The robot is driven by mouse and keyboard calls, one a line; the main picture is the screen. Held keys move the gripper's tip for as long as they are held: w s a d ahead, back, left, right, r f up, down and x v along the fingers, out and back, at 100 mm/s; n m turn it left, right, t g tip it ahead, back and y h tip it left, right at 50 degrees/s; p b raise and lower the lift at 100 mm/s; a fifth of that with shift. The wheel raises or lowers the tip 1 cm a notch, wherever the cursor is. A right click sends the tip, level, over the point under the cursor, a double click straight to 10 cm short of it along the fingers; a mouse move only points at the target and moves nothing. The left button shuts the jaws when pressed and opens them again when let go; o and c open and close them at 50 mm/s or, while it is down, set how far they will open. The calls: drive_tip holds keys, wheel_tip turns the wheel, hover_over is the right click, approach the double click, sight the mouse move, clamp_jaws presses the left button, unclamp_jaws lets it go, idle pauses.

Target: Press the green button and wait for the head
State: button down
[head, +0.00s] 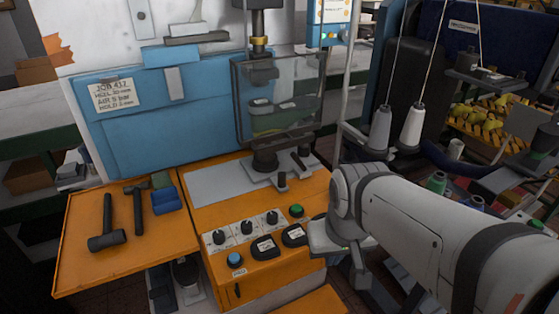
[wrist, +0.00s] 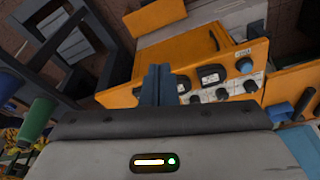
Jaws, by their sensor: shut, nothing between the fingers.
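The green button (head: 297,210) sits on the orange control panel (head: 280,272), right of a row of black knobs. My gripper (wrist: 158,70) is shut and empty, its two dark fingers together over the panel in the wrist view. In the head view my arm's end is just right of the green button; I cannot tell whether it touches. The button does not show in the wrist view, where my gripper may cover it. The press head (head: 262,75) hangs behind a clear guard (head: 315,80), above a dark post on the base plate (head: 215,186).
A blue button (head: 235,259) and two black labelled pads (head: 265,247) are on the panel's front. Hammers (head: 107,230) lie on the orange side shelf (head: 80,270). Thread cones (head: 412,125) stand behind my arm. A sign (head: 115,94) reads JOB 437.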

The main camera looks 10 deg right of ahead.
drive_tip(key=shift+a, duration=0.15)
drive_tip(key=shift+a, duration=0.1)
drive_tip(key=w+a+r+m+t+y+p, duration=0.1)
drive_tip(key=w+a+r+m+y+p, duration=0.15)
drive_tip(key=w+a+m+p, duration=0.4)
drive_tip(key=w+a+r+m+t+y+p, duration=0.1)
drive_tip(key=w+m+y+p, duration=0.2)
drive_tip(key=w, duration=0.6)
drive_tip(key=w+d+f+m+t+p, duration=0.1)
drive_tip(key=w+d+f+m+p, duration=0.1)
drive_tip(key=w+m, duration=0.3)
drive_tip(key=w+d+f+m+t+p, duration=0.2)
drive_tip(key=w+d+f+m, duration=0.1)
drive_tip(key=w+d+m, duration=0.2)
drive_tip(key=shift+w+d+f+m+h+p, duration=0.25)
drive_tip(key=shift+w+f+m+h+p, duration=0.1)
drive_tip(key=shift+w+m, duration=0.5)
drive_tip(key=shift+w+f, duration=0.1)
